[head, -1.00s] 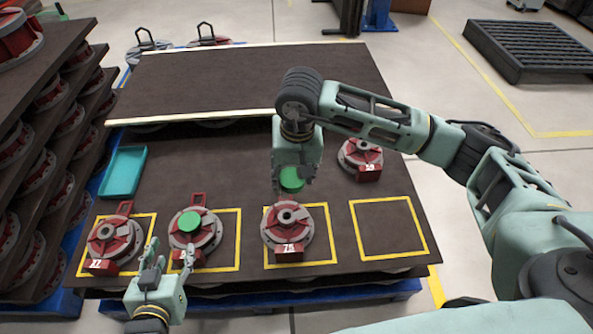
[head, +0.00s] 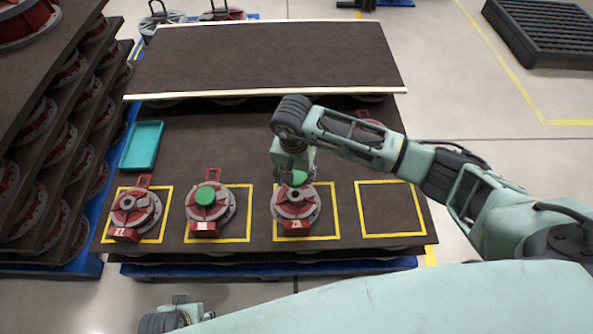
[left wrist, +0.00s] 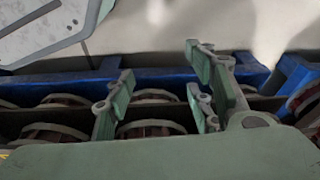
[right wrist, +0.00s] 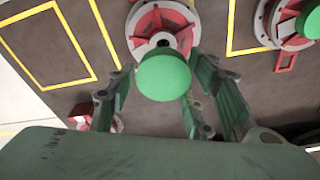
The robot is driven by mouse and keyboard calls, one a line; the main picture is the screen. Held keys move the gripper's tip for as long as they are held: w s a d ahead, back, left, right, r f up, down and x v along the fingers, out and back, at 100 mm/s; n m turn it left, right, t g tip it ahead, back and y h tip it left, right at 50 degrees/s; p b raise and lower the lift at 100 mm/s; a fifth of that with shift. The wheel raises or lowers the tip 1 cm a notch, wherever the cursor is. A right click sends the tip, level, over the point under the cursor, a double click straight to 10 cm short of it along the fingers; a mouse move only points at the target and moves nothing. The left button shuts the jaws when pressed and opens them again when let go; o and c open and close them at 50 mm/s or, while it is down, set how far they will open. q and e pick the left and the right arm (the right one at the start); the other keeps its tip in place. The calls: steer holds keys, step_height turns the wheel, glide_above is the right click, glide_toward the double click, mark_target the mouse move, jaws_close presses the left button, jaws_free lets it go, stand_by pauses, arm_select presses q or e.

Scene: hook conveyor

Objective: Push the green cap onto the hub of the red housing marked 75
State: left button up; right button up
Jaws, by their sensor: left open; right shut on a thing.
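The red housing marked 75 (head: 296,212) stands in the third yellow square from the left; its grey hub is bare, and its number is blurred now. My right gripper (head: 294,170) is shut on a green cap (head: 299,178), held at the housing's far edge. In the right wrist view the cap (right wrist: 164,75) sits between the fingers, in front of the housing (right wrist: 160,25), and covers part of it. The cap is apart from the hub. My left gripper (left wrist: 160,80) is open and empty, low at the pallet's front side; its wrist shows at the bottom of the head view.
To the left stand a housing with a green cap on it (head: 206,195) and an uncapped housing (head: 134,212). The rightmost yellow square (head: 390,208) is empty. A teal tray (head: 142,146) lies behind on the left. Another housing (head: 369,122) is partly hidden behind my right arm.

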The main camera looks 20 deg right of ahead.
mark_target(297, 194)
steer(key=shift+f+b, duration=0.5)
steer(key=shift+f, duration=0.4)
steer(key=shift+f+b, duration=0.55)
steer(key=shift+f, duration=0.25)
steer(key=shift+f+b, duration=0.55)
steer(key=shift+f, duration=0.3)
steer(key=shift+f+b, duration=0.5)
steer(key=shift+f, duration=0.15)
steer(key=shift+f+b, duration=0.3)
steer(key=shift+f, duration=0.15)
steer(key=shift+f+b, duration=0.4)
steer(key=shift+f, duration=0.25)
arm_select(q)
step_height(297, 194, up, 13)
steer(key=w+t, duration=0.1)
steer(key=shift+r+t+b, duration=0.2)
steer(key=shift+t+b, duration=0.2)
arm_select(e)
steer(key=shift+f, duration=0.35)
arm_select(q)
steer(key=shift+w, duration=0.1)
